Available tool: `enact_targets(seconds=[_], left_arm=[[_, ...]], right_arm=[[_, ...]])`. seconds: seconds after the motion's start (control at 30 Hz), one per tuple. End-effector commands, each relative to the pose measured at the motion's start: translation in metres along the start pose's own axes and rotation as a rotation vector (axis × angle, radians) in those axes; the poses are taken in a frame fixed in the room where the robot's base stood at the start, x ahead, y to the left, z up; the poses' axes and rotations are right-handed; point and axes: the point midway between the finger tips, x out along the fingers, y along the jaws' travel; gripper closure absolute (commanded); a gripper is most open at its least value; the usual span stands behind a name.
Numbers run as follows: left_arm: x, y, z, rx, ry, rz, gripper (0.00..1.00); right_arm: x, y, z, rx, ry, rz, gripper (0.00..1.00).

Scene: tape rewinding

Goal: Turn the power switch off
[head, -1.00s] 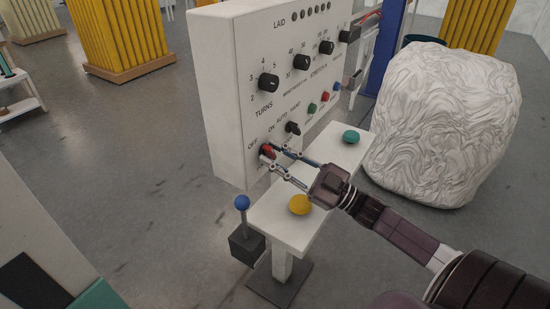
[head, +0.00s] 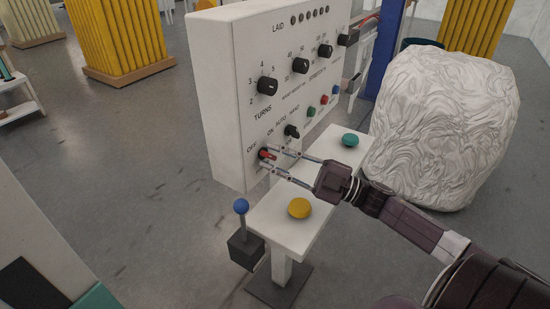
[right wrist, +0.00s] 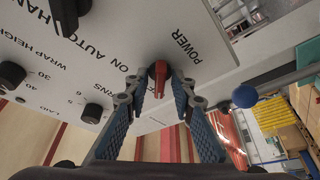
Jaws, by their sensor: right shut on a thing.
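The power switch (head: 267,154) is a small red-handled rotary knob low on the white control panel (head: 228,112), between the OFF and ON labels. In the right wrist view its red handle (right wrist: 160,78) stands beside the word POWER. My right gripper (head: 267,157) reaches in from the right with its two slim fingers on either side of the handle. In the right wrist view the gripper (right wrist: 159,92) is shut on the red handle, its blue-padded fingers flanking it. Which label the handle points to is hard to tell. My left gripper is out of view.
An AUTO/HAND knob (head: 292,131) sits close to the right of the switch. Below, a white shelf (head: 275,228) carries a yellow button (head: 299,208) and a green button (head: 350,140). A blue-ball lever (head: 241,207) stands at left. A white wrapped bale (head: 440,125) is at right.

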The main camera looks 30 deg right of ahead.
Motion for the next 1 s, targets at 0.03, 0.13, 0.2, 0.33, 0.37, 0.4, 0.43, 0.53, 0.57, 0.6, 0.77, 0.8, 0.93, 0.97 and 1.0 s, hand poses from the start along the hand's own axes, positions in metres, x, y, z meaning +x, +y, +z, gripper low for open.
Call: enact_targets(seconds=[0.03,0.13,0.2,0.33,0.37,0.4,0.43,0.53,0.57,0.6,0.77,0.8,0.93,0.97,1.0], left_arm=[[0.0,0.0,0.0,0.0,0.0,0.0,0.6],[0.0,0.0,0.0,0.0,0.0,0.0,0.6],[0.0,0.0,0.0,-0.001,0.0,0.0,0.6],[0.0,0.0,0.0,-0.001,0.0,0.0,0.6],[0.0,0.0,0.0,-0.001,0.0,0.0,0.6],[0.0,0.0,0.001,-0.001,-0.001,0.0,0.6],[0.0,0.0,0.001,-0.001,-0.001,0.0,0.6],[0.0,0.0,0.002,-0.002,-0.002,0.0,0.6],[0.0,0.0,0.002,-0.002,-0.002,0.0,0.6],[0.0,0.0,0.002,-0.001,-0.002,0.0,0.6],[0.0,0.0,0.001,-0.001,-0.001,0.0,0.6],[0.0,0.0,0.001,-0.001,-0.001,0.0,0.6],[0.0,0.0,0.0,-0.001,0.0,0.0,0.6],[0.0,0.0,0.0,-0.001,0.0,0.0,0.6],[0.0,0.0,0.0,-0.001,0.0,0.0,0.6]], right_arm=[[0.0,-0.001,0.0,0.0,-0.001,-0.002,1.0],[0.0,-0.001,0.0,0.0,0.0,-0.002,1.0],[0.0,-0.001,0.0,0.0,0.0,-0.002,0.73],[0.0,-0.001,0.0,0.001,0.0,-0.001,0.73],[0.0,-0.001,0.0,0.001,0.0,-0.001,0.73],[0.0,-0.001,0.0,0.001,0.0,-0.001,0.73],[0.0,-0.001,0.0,0.001,0.0,-0.001,0.73],[-0.003,-0.001,0.001,0.002,-0.001,0.0,0.73],[-0.004,-0.001,0.001,0.002,-0.002,0.0,0.73],[-0.008,-0.001,0.001,0.002,-0.002,0.0,0.73],[-0.03,-0.002,0.001,0.004,-0.005,-0.001,0.73],[-0.038,-0.002,0.002,0.004,-0.006,-0.001,0.73],[-0.065,-0.002,0.002,0.004,-0.006,-0.001,0.73],[-0.071,-0.002,0.002,0.005,-0.006,-0.001,0.73],[-0.078,-0.001,0.001,0.003,-0.005,-0.001,0.73]])
